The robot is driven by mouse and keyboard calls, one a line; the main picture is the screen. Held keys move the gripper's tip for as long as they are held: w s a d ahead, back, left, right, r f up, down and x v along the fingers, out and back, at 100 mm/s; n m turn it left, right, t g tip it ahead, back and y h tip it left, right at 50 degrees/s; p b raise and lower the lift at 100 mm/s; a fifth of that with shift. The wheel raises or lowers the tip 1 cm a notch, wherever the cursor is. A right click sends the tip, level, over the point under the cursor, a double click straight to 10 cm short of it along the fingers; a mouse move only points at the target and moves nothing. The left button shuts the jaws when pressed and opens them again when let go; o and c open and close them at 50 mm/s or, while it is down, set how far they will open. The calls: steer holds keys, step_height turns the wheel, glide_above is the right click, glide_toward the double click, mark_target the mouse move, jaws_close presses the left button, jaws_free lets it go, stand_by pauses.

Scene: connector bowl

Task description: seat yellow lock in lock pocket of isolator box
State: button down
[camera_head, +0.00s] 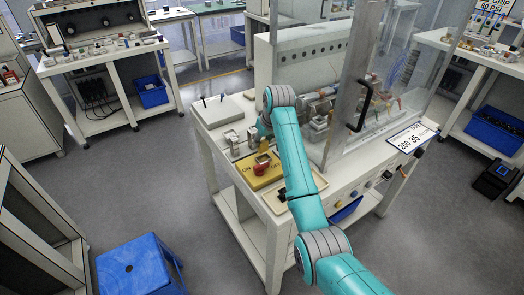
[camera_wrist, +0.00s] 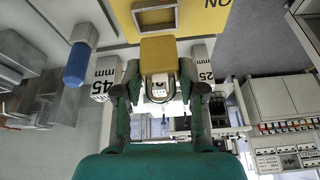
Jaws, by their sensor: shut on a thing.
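My gripper (camera_wrist: 159,72) is shut on the yellow lock (camera_wrist: 158,54) in the wrist view, one finger on each side. The lock's grey shackle (camera_wrist: 158,84) points back toward my palm. The yellow isolator box (camera_wrist: 205,14) shows at the top of the wrist view, beyond the lock. A grey metal frame (camera_wrist: 156,14) is at its edge; I cannot tell whether the lock touches it. In the head view the box (camera_head: 248,181) has ON and OFF lettering and a red switch (camera_head: 261,169).
Blocks marked 45 mm (camera_wrist: 103,84) and 25 mm (camera_wrist: 204,77) show behind the fingers. A blue cylinder (camera_wrist: 77,64) is to the left. On the bench, a clear guard with a black handle (camera_head: 363,119) stands right of my arm. A tan tray (camera_head: 281,198) lies in front of the box.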

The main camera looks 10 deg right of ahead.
mark_target(265, 146)
steer(key=shift+d+f, duration=0.1)
steer(key=shift+f, duration=2.2)
steer(key=c, duration=0.7)
jaws_free()
steer(key=shift+f, duration=0.15)
steer(key=v, duration=1.2)
